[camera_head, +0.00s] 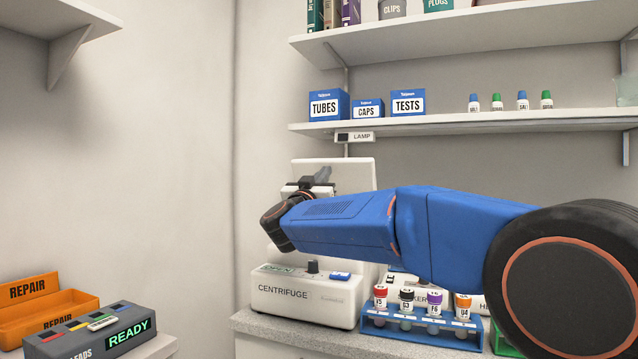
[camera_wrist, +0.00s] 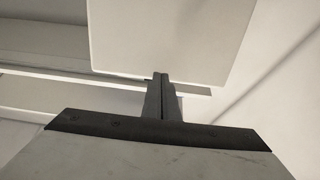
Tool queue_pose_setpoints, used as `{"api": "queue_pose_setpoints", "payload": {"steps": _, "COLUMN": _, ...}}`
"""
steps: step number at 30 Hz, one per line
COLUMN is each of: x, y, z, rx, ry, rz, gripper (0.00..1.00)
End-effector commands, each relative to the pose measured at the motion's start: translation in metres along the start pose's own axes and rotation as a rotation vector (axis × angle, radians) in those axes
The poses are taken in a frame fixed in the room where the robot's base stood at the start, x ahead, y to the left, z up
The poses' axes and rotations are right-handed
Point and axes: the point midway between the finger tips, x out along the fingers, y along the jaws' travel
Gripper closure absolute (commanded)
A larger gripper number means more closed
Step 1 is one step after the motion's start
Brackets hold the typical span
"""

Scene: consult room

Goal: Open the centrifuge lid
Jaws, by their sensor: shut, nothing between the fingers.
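The white centrifuge (camera_head: 305,298) stands on the counter, and its display reads OPEN in green. Its lid (camera_head: 357,172) stands raised, a white upright panel behind my arm. My gripper (camera_head: 322,175) is in front of the lid, shut and empty. In the wrist view, my gripper's fingers (camera_wrist: 159,78) are together, with their tips at the lower edge of a pale panel that looks like the lid (camera_wrist: 170,35). I cannot tell if they touch it. My arm hides the centrifuge's upper middle and part of the lid.
A blue rack (camera_head: 420,336) of capped tubes stands right of the centrifuge. A shelf (camera_head: 450,122) above holds blue boxes and small bottles, with a LAMP label (camera_head: 355,137) on its edge. At lower left are a grey READY device (camera_head: 100,332) and orange REPAIR bin (camera_head: 45,305).

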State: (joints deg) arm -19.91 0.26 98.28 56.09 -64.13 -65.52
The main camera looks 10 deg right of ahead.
Motion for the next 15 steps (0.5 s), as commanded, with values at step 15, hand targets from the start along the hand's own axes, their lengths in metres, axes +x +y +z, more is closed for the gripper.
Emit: {"api": "queue_pose_setpoints", "payload": {"steps": 15, "x": 0.021, "y": 0.000, "z": -0.001, "rx": 0.000, "ry": 0.000, "rz": 0.000, "gripper": 1.00}}
